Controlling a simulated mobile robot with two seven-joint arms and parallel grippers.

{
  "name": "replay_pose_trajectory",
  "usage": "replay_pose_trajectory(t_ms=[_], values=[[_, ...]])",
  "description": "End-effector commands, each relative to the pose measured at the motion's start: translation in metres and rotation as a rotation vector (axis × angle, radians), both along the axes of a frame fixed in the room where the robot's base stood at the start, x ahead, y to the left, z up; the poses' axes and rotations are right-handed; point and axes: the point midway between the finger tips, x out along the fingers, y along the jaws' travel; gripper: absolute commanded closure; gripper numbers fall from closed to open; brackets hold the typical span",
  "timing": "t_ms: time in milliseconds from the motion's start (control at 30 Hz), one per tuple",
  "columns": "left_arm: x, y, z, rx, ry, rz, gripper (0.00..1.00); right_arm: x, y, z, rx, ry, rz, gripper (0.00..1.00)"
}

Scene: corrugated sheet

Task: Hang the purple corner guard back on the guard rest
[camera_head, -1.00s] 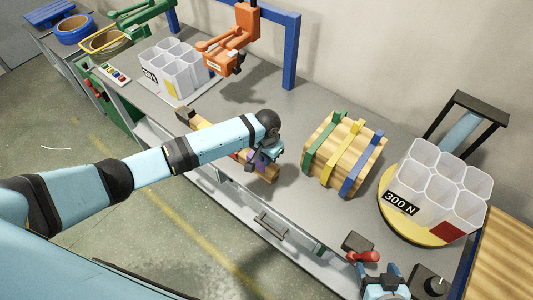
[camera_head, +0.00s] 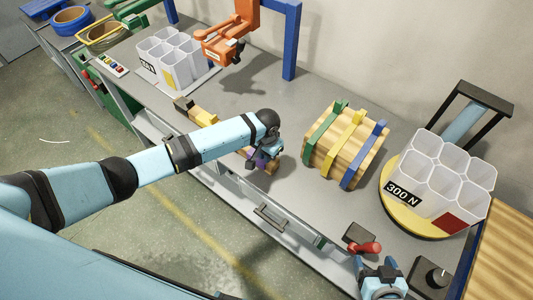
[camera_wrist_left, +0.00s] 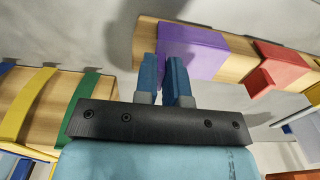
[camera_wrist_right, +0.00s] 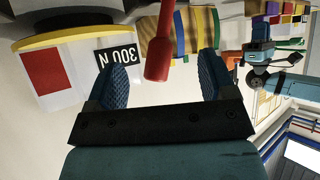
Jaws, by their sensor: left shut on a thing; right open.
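My left gripper (camera_head: 257,158) is shut on the purple corner guard (camera_wrist_left: 192,52) at its near edge; the guard also shows below the wrist in the head view (camera_head: 266,155). The guard lies across the wooden bar of the guard rest (camera_wrist_left: 146,42), with a red guard (camera_wrist_left: 282,66) further along the bar. I cannot tell whether the purple guard bears fully on the wood. My left wrist hides part of the rest in the head view. My right gripper (camera_wrist_right: 163,85) is open and empty, near the bench's front edge, by a red-handled lever (camera_wrist_right: 160,50).
A wooden load with green, yellow and blue strips (camera_head: 345,142) stands right of my left gripper. White tubes marked 300 N (camera_head: 440,178) stand on a yellow turntable. More white tubes (camera_head: 178,62) and an orange arm-like device (camera_head: 232,38) are at the back left.

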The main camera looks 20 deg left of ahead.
Motion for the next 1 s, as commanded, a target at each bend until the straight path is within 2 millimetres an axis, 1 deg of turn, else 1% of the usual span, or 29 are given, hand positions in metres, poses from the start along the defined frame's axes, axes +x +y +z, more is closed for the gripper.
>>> replay_pose_trajectory(t_ms=[267, 667, 933, 967, 1000], values=[[0.0000, 0.0001, 0.0004, 0.000, 0.000, 0.000, 1.00, 0.0008, 0.0002, 0.0015, 0.001, -0.002, 0.000, 0.23], [-0.0002, 0.0004, 0.0008, 0.000, 0.001, 0.001, 1.00, 0.0010, 0.0002, 0.0092, 0.000, -0.002, 0.001, 0.23], [0.0000, 0.0004, 0.0000, 0.000, 0.000, 0.000, 1.00, 0.0011, 0.0001, 0.0089, 0.000, -0.003, 0.001, 0.23], [0.0000, 0.0004, 0.0000, 0.000, 0.000, 0.000, 0.83, 0.0011, 0.0001, 0.0089, 0.000, -0.003, 0.001, 0.23], [0.0000, 0.0003, 0.0001, 0.000, 0.000, 0.000, 0.73, 0.0011, 0.0001, 0.0089, 0.001, -0.003, 0.000, 0.23]])
